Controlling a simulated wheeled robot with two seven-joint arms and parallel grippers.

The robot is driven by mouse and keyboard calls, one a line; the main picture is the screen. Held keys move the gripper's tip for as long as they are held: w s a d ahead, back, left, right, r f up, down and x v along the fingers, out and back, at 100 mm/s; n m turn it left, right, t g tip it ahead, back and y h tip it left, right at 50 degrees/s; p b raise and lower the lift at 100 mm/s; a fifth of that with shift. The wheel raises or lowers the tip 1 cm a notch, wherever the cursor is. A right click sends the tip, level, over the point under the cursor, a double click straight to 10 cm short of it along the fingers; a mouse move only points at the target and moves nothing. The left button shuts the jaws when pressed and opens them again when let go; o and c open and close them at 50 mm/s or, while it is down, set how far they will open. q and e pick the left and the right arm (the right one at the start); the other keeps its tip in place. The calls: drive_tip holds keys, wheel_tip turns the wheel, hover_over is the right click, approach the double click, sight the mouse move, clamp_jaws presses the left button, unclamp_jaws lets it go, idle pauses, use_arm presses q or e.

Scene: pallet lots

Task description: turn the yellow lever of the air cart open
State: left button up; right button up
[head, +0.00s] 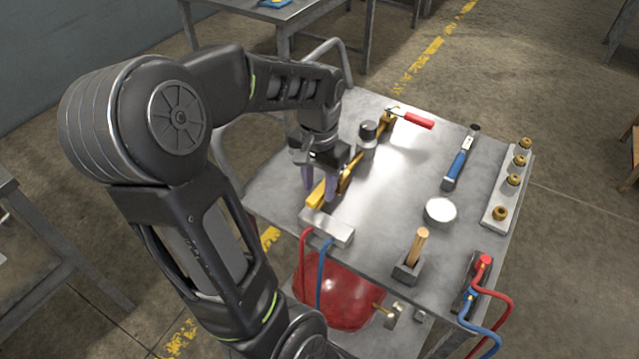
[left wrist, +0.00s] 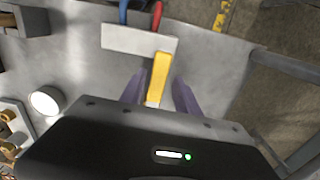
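The yellow lever (head: 316,196) is on the cart's metal top (head: 390,215), at the near end of a brass pipe (head: 352,170). In the left wrist view the lever (left wrist: 160,76) points toward a pale metal block (left wrist: 125,38). My left gripper (head: 318,188) is over the lever with its fingers pointing down. In the left wrist view its two purple fingers (left wrist: 158,98) are apart, one on each side of the lever, with a gap on both sides. I cannot tell how low the fingertips are. My right gripper is not in view.
A dark round-topped fitting (head: 368,132) and a red handle (head: 419,121) are farther along the pipe. Red and blue hoses hang at the front over a red tank (head: 345,300).

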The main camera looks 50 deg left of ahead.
sight(319, 190)
use_arm(q)
drive_tip(key=shift+o, duration=0.3)
wheel_tip(319, 190, up, 8)
drive_tip(key=shift+f, duration=0.1)
idle(0.4)
idle(0.4)
